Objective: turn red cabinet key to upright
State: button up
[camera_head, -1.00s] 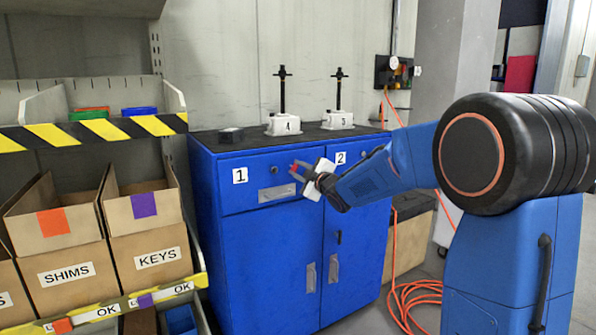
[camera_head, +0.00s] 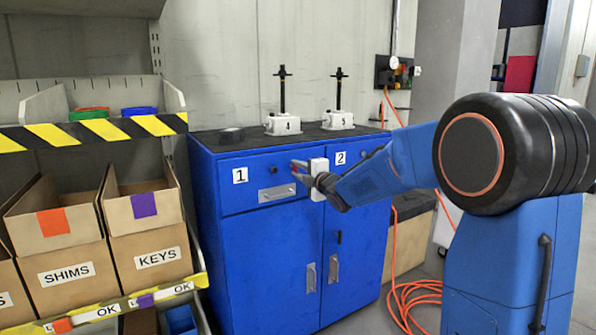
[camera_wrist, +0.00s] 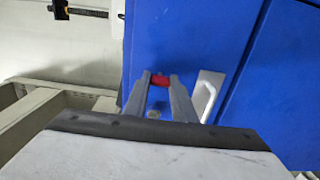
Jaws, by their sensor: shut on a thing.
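The red key (camera_wrist: 160,80) shows between my fingertips in the wrist view, and its lower part is hidden. In the head view, my gripper (camera_head: 294,170) is shut on it in front of the upper part of the blue cabinet (camera_head: 262,250), at drawer height. The gripper also shows in the wrist view (camera_wrist: 160,78), with a finger on each side of the key. A dark round lock (camera_head: 273,170) sits on the drawer front marked 1, just left of the fingertips. I cannot tell whether the key sits in a lock.
A drawer handle (camera_head: 278,193) is below the fingertips. Two white screw jacks (camera_head: 283,125) (camera_head: 338,121) stand on the cabinet top beside a dark puck (camera_head: 231,135). Cardboard boxes (camera_head: 145,235) are at left. An orange hose (camera_head: 412,300) lies on the floor at right.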

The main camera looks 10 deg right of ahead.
dwell(0.3)
jog(key=o, duration=1.1)
jog(key=shift+c, duration=0.2)
jog(key=shift+s, duration=0.1)
jog(key=v, duration=1.7)
jog(key=shift+s, duration=0.1)
